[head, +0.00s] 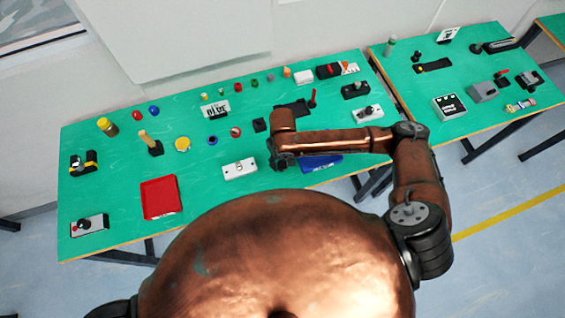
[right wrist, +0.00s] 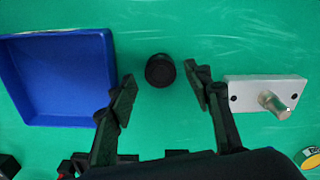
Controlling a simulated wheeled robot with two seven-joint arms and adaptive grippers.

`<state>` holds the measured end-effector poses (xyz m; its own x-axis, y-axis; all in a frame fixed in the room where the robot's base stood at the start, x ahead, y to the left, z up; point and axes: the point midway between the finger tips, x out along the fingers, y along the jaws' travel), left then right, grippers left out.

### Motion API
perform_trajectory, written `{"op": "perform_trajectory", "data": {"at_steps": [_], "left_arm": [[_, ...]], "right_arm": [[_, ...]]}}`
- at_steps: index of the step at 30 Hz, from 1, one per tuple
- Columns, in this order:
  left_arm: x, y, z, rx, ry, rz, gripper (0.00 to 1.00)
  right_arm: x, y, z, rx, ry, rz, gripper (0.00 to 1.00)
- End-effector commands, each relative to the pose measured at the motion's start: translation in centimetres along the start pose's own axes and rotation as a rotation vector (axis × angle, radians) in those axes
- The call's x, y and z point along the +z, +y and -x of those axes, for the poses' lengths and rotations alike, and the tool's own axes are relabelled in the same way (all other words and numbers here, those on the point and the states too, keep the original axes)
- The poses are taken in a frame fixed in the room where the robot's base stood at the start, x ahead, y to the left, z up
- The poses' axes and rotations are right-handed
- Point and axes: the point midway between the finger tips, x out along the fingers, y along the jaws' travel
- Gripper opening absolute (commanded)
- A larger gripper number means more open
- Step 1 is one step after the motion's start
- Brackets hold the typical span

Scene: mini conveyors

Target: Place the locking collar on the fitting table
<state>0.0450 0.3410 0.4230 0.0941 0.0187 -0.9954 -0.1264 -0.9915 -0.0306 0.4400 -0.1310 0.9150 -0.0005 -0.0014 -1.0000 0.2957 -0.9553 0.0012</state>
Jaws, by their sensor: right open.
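A short black round part (right wrist: 160,70), collar-like and probably the locking collar, sits on the green tabletop in the right wrist view. My right gripper (head: 278,165) hangs over the near part of the left table. In the right wrist view its two fingers are spread, one on each side of the black part, with visible gaps to both. The gripper hides this part in the head view. My left gripper is not in view. I cannot tell which table is the fitting table; a second green table (head: 455,75) stands at the right.
A blue tray (right wrist: 62,80) and a white block with a metal knob (right wrist: 250,92) flank the black part. A red tray (head: 160,197) lies further left. Many small parts cover the left table (head: 110,175). A gap separates the two tables.

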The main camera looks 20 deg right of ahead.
Motion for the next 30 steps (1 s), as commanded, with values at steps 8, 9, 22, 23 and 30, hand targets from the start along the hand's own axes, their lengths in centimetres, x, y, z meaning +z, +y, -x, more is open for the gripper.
{"op": "perform_trajectory", "data": {"at_steps": [8,9,22,23,30], "left_arm": [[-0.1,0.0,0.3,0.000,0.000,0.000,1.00],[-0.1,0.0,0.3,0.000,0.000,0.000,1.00],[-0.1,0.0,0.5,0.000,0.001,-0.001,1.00],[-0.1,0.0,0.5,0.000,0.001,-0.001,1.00],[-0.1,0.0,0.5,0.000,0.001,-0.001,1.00]], "right_arm": [[-0.1,-0.1,6.1,-0.001,0.003,0.001,0.46],[-0.1,0.0,6.8,0.000,0.002,0.001,0.46],[0.0,0.0,9.7,0.000,0.000,0.000,0.46],[0.0,0.0,9.7,0.000,0.000,0.000,0.46],[0.0,-0.1,9.6,0.000,-0.001,0.001,0.46]]}}
